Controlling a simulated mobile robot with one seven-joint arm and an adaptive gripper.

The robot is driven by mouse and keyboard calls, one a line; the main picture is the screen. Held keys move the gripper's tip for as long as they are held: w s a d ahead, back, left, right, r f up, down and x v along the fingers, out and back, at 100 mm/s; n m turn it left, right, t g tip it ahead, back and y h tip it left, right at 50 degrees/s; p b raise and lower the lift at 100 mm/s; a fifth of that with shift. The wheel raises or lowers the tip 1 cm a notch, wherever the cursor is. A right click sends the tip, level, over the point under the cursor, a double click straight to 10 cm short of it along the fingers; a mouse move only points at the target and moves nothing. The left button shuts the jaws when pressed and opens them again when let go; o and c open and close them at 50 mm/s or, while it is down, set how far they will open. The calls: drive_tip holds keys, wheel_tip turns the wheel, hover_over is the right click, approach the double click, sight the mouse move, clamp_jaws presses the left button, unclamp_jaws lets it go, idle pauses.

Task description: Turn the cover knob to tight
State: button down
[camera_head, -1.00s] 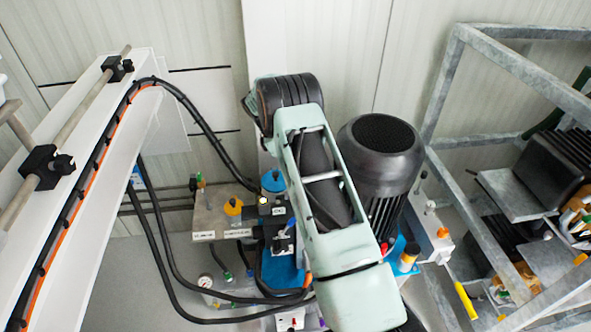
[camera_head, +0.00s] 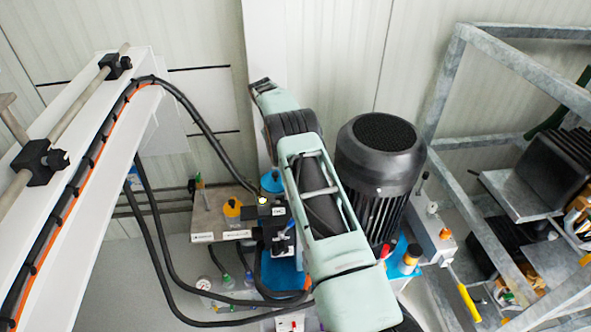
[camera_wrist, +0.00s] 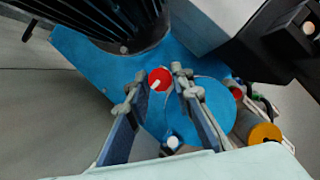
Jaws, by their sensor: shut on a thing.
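In the wrist view, a round red knob (camera_wrist: 157,74) with a short white mark sits over the blue base plate (camera_wrist: 95,68). I take it for the cover knob. My gripper (camera_wrist: 160,82) has one fingertip on each side of it and is shut on it. The white mark points down and to the left in the picture. In the head view, my arm hides the gripper and I cannot make out the held knob for sure.
A black finned motor (camera_head: 382,150) stands right beside my arm. A yellow-orange knob (camera_wrist: 264,133) is to the right of my gripper. A grey metal frame (camera_head: 452,85) stands at the right. Black hoses (camera_head: 165,235) hang at the left.

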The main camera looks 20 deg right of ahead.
idle(0.3)
drive_tip(key=c, duration=1.7)
unclamp_jaws()
drive_tip(key=shift+r, duration=0.15)
wheel_tip(320, 180, up, 10)
drive_tip(key=shift+f, duration=0.1)
